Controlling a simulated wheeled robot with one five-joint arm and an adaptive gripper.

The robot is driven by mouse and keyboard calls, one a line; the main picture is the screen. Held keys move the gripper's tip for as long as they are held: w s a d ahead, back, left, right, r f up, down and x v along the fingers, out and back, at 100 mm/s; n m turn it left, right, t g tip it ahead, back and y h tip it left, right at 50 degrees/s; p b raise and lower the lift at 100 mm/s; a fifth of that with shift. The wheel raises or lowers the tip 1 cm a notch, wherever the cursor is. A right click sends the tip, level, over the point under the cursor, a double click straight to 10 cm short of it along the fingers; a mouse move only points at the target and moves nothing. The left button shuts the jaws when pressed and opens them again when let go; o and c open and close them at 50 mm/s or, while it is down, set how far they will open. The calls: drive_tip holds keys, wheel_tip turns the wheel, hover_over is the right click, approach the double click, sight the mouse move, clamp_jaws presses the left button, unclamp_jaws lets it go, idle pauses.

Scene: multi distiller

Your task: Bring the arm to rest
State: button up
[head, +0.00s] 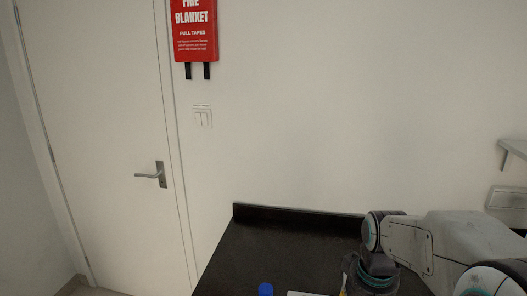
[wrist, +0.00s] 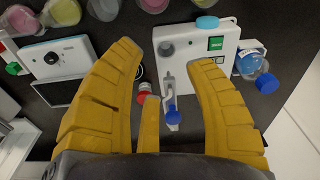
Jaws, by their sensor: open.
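In the wrist view my gripper (wrist: 167,60) has its yellow fingers spread wide, with nothing held between them. The fingers hang over a dark worktop crowded with lab items. A white device with a green switch (wrist: 205,48) lies beyond and between the fingertips. In the head view my arm reaches in from the lower right over the dark counter (head: 285,250); the fingers are not clearly visible there.
In the wrist view, a white device with a black knob (wrist: 52,58) is at left, a blue-capped flask (wrist: 254,64) at right, and several tubs at top. In the head view, a blue cap (head: 265,290) shows at the bottom edge; the counter's back left is clear. A door (head: 100,130) stands left.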

drive_tip(key=s+a+r+t, duration=0.1)
drive_tip(key=s+r, duration=0.1)
drive_tip(key=s, duration=0.5)
drive_tip(key=s+a+r+t, duration=0.1)
drive_tip(key=s+r+t, duration=0.1)
drive_tip(key=s, duration=0.5)
drive_tip(key=shift+s+n+t, duration=0.2)
drive_tip(key=shift+n+t, duration=0.1)
drive_tip(key=shift+r, duration=0.1)
drive_tip(key=shift+d, duration=0.1)
